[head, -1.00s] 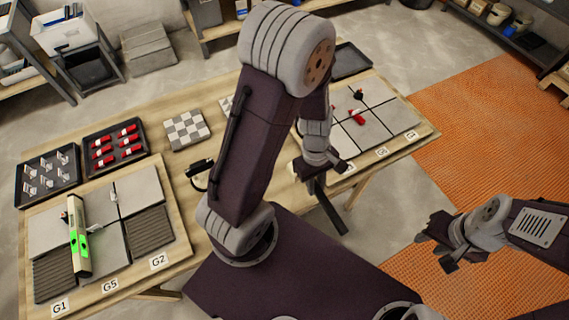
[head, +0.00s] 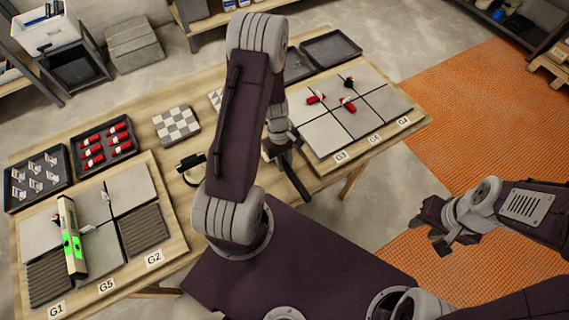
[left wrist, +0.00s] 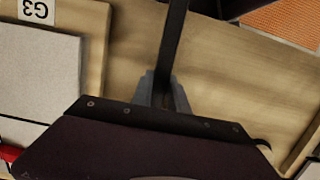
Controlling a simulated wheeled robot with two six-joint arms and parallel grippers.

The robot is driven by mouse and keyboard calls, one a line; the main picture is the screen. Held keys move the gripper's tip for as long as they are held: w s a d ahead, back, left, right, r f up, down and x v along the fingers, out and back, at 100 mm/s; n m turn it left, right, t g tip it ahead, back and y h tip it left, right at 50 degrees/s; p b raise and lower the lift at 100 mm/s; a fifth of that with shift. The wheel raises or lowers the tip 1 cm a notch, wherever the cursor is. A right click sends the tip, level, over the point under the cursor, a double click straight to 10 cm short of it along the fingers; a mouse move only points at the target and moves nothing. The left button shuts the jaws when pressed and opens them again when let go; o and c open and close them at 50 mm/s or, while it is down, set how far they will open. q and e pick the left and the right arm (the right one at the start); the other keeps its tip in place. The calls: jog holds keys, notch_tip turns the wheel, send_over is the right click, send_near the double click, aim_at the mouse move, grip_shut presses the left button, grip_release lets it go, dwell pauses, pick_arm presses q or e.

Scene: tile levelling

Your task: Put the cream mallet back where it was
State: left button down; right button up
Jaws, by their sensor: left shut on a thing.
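My left gripper (head: 280,150) is shut on a dark bar, which looks like a mallet handle (head: 297,182), at the table's front edge, left of the right-hand board. In the left wrist view the handle (left wrist: 173,40) runs up from between the finger pads (left wrist: 163,92). No cream head shows in either view, so I cannot confirm the mallet's colour. My right gripper (head: 440,232) looks open and empty, off the table over the orange floor.
The right board (head: 318,140) carries grey tiles with red clips and a dark piece. The left board (head: 180,225) holds tiles and a green-windowed level (head: 69,215). Trays (head: 70,150) of clips and a checkered block (head: 176,125) stand behind. A black strapped item (head: 190,162) lies nearby.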

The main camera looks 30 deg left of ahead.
pick_arm(q)
jog(key=shift+w+a+f, duration=0.1)
jog(key=shift+w+f, duration=0.05)
jog(key=shift+f, duration=0.45)
jog(key=shift+f, duration=0.15)
jog(key=c, duration=1.3)
grip_release()
